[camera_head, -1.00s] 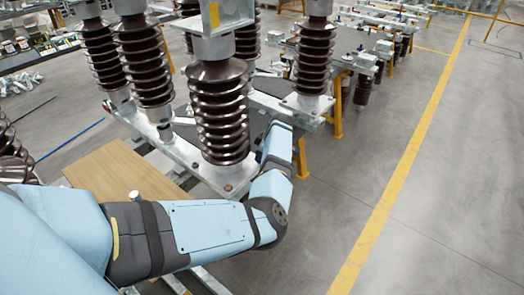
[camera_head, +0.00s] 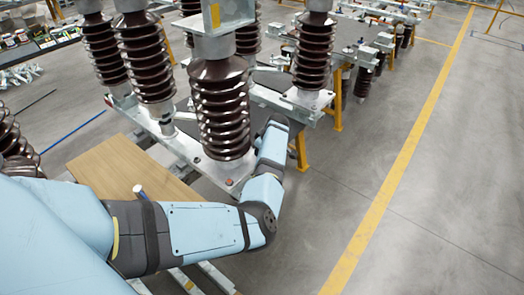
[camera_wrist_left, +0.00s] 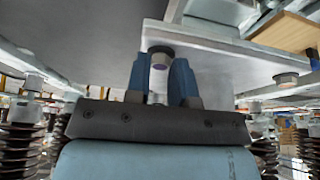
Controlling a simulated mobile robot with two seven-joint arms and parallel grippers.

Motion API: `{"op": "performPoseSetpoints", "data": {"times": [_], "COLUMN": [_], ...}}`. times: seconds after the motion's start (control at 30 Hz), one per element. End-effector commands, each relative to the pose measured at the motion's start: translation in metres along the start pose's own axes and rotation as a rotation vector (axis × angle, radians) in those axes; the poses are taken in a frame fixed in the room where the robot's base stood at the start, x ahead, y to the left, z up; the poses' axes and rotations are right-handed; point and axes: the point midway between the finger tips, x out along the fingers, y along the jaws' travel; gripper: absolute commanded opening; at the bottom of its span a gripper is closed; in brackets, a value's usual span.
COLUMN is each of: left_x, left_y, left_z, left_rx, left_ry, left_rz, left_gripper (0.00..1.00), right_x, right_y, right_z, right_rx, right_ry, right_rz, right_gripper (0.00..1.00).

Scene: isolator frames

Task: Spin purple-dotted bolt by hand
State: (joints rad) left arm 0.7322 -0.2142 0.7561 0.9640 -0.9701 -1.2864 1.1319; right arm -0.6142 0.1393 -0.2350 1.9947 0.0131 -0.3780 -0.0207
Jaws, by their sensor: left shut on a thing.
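In the head view my left arm (camera_head: 205,230) reaches from the left past the front insulator. Its gripper and this bolt are hidden there. My right gripper is in neither view.
Brown ribbed insulators (camera_head: 221,110) stand on a metal frame (camera_head: 210,172) close beside my left arm. Another bolt (camera_wrist_left: 286,78) is at the right in the wrist view. A wooden board (camera_head: 125,170) lies left. The floor right of the frame is clear.

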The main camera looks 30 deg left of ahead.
Motion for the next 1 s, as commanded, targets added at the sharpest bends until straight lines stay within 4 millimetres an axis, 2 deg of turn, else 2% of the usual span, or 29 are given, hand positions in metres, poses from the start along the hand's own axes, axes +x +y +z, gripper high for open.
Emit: {"op": "performPoseSetpoints", "data": {"times": [0.07,0.1,0.2,0.57,0.67,1.0], "left_x": [-0.001,-0.001,-0.001,-0.006,-0.019,-0.089], "left_y": [0.001,0.0,0.0,0.0,0.0,0.0], "left_z": [-0.002,-0.002,-0.001,-0.001,-0.002,-0.004], "left_rx": [-0.002,-0.002,-0.002,-0.001,-0.001,0.0], "left_ry": [0.002,0.003,0.002,0.001,0.001,0.001], "left_rz": [0.001,0.001,0.001,0.0,0.001,0.001], "left_gripper": [0.0,0.27,0.48,0.48,0.48,0.48], "right_x": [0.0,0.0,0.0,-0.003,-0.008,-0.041], "right_y": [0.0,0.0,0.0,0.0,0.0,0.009], "right_z": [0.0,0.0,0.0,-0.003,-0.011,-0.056], "right_rx": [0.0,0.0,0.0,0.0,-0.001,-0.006], "right_ry": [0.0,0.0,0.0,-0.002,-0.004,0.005], "right_rz": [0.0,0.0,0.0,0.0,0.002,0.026], "right_gripper": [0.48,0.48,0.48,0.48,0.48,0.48]}}
